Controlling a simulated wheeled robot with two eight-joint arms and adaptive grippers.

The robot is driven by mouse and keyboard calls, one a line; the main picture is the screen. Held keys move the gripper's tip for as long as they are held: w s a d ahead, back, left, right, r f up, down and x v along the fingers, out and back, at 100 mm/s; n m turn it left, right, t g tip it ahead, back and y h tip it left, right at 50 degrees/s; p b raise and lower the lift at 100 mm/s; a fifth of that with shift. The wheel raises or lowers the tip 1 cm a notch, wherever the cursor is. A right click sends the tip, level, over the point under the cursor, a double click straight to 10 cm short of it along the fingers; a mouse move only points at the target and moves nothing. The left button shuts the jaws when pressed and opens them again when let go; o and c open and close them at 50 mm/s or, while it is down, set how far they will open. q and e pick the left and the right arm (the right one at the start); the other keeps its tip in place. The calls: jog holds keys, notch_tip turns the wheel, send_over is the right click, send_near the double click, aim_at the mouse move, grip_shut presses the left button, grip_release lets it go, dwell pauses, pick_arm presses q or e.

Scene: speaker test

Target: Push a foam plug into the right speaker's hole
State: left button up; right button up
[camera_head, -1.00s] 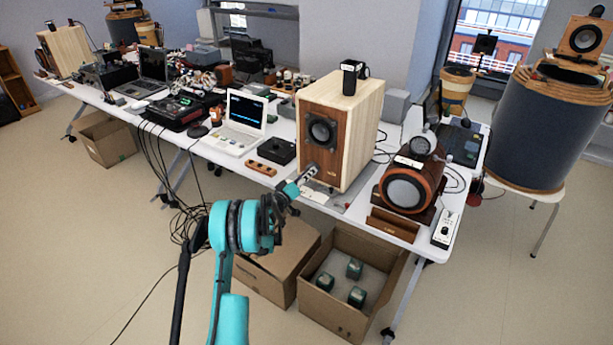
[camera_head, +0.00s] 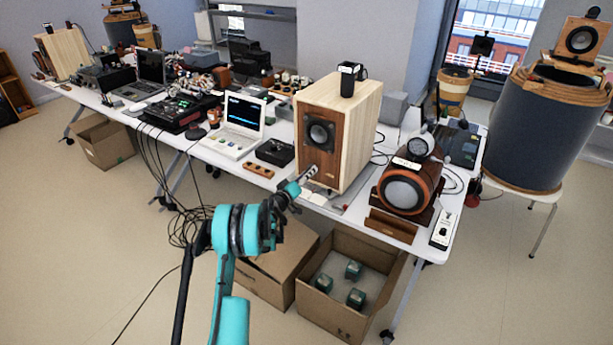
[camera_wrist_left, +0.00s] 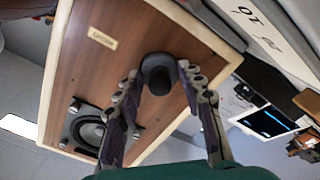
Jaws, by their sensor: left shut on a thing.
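The right speaker (camera_head: 361,136) is a pale wood box with a brown front and a round driver, standing upright on the table. Its front also shows in the left wrist view (camera_wrist_left: 130,30), with the driver (camera_wrist_left: 88,128) at lower left. My left gripper (camera_head: 311,173) is at the lower part of this front. In the wrist view its fingers (camera_wrist_left: 160,80) are shut around a dark grey foam plug (camera_wrist_left: 158,79), held against or very near the brown panel. The plug covers the hole there, and I cannot tell how deep it sits. My right gripper is not in view.
A brown round-fronted speaker (camera_head: 407,191) stands to the right on the table (camera_head: 340,208). A brown strip (camera_head: 258,170), a black box (camera_head: 275,152) and a white laptop (camera_head: 240,127) are to the left. An open carton (camera_head: 323,310) is on the floor below.

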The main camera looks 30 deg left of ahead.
pick_arm(q)
jog(key=o, duration=1.4)
jog(key=shift+c, duration=0.2)
jog(key=s, duration=1.2)
jog(key=d+r+m+g+h, duration=0.2)
jog(key=d+r+m+g, duration=0.1)
jog(key=d+r, duration=0.55)
jog(key=s+d+r+m+g+h, duration=0.1)
jog(key=s+d+r+g, duration=0.1)
jog(key=s+d, duration=0.4)
jog(key=s+d+r+m+g, duration=0.1)
jog(key=s+d+r+g, duration=0.15)
jog(key=d, duration=0.55)
jog(key=s+d+f+m+g+y, duration=0.1)
jog(key=s+d+f+y, duration=0.1)
jog(key=s, duration=1.1)
jog(key=s+d+f+m+g+y, duration=0.2)
jog(key=s, duration=1.1)
jog(key=shift+s+d, duration=0.2)
jog(key=shift+s, duration=0.05)
